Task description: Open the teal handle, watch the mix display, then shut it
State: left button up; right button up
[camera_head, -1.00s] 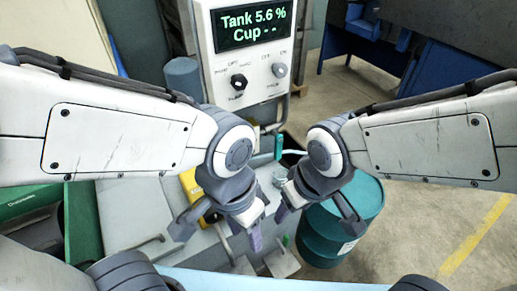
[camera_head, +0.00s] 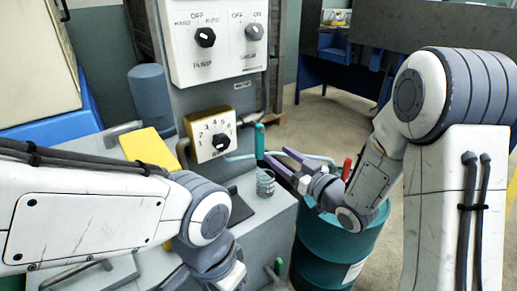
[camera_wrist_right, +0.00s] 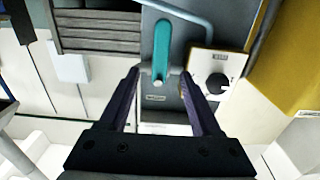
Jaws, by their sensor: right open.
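The teal handle (camera_head: 259,141) stands upright on a pipe beside the grey machine column. In the right wrist view the teal handle (camera_wrist_right: 161,45) lies ahead, its near end between the fingertips. My right gripper (camera_head: 277,157) is open, its purple fingers pointing at the handle from the right; I see no grip on it. My left gripper (camera_head: 225,275) is at the bottom edge, its fingers cut off, so its jaws cannot be judged. The mix display is out of view above the white control panel (camera_head: 218,65).
A clear cup (camera_head: 265,184) stands below the pipe. A yellow-framed dial (camera_head: 212,136) is left of the handle. A red handle (camera_head: 347,168) and a teal drum (camera_head: 335,245) are to the right. A green handle (camera_head: 278,265) is low in front.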

aim_at(261, 142)
jog(key=x, duration=1)
jog(key=shift+s, duration=0.1)
grip_shut()
dwell(1.1)
